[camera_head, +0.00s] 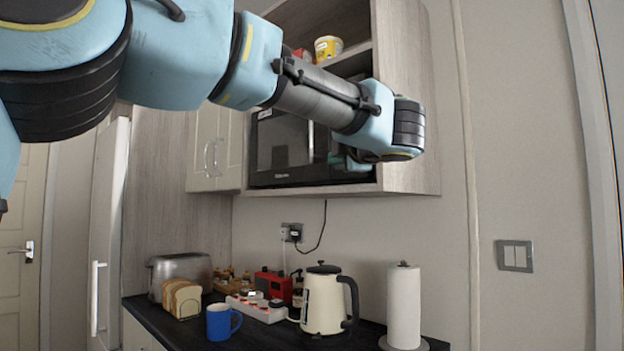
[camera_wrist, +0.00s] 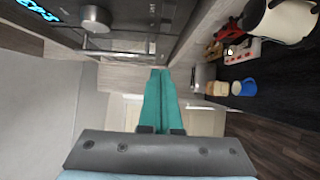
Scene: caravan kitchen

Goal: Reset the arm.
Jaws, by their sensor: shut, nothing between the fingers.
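My light-blue arm (camera_head: 318,95) reaches across the top of the head view from the left, in front of the wall cabinet. Its last visible link bends near the microwave. In the wrist view my gripper (camera_wrist: 160,73) shows two long teal fingers lying together along their length. It is shut and empty. I cannot make out the fingertips clearly in the head view. The microwave (camera_head: 285,150) sits in the open cabinet bay behind my arm, its right part covered by the arm. Its front with a round knob (camera_wrist: 95,18) and lit display is close by in the wrist view.
On the dark counter stand a kettle (camera_head: 322,302), a paper towel roll (camera_head: 404,306), a blue mug (camera_head: 219,322), bread slices (camera_head: 182,299), a toaster (camera_head: 180,268) and a power strip (camera_head: 256,308). A yellow tub (camera_head: 328,47) sits on the upper shelf. The cabinet side panel (camera_head: 408,50) is near my arm.

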